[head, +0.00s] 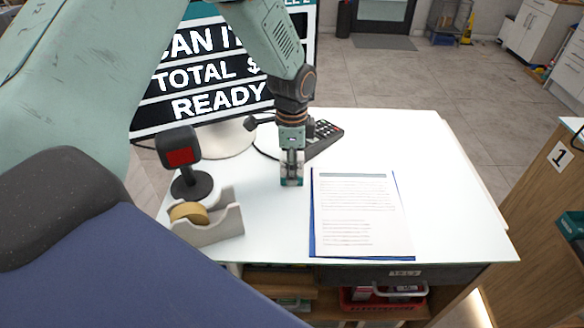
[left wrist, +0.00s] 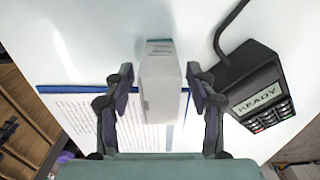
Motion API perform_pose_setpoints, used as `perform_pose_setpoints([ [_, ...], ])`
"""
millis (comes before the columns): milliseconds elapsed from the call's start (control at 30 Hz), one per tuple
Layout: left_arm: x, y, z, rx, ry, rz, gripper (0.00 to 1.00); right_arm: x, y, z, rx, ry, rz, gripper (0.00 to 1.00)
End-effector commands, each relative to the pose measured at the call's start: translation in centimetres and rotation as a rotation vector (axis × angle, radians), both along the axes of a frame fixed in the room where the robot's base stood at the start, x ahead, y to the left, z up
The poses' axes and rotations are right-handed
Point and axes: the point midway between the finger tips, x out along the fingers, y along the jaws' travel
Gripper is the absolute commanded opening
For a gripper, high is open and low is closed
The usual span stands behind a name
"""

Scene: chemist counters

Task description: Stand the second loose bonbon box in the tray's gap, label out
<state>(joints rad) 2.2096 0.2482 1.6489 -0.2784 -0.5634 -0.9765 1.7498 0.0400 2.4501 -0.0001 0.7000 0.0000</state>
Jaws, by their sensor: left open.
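A small white box with a teal band (head: 291,182), which looks like the loose bonbon box, stands on the white counter below my left gripper (head: 291,158). In the left wrist view the box (left wrist: 160,85) rises between the two fingers of the left gripper (left wrist: 160,78). My right gripper is not in view. I cannot make out the tray with the gap.
Papers on a blue clipboard (head: 360,215) lie right of the box. A card terminal (head: 325,135) lies behind it. A tape dispenser (head: 210,220), a scanner on a stand (head: 182,160) and a large screen (head: 215,75) stand left. The counter's right side (head: 440,180) is clear.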

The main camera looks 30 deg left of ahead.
Motion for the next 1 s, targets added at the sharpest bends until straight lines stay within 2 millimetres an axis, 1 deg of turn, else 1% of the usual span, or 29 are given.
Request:
perform_pose_setpoints([
  [167, 0.02, -0.01, 0.01, 0.000, 0.000, 0.000, 0.56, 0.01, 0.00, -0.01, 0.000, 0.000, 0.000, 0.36],
  [800, 0.01, -0.02, 0.03, 0.000, 0.000, 0.000, 0.01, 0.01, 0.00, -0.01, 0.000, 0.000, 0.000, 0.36],
  [833, 0.01, -0.02, 0.03, 0.000, 0.000, 0.000, 0.00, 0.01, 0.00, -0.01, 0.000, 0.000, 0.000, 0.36],
  [1000, 0.01, -0.02, 0.04, 0.000, 0.000, 0.000, 0.00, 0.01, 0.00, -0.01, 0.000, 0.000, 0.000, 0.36],
])
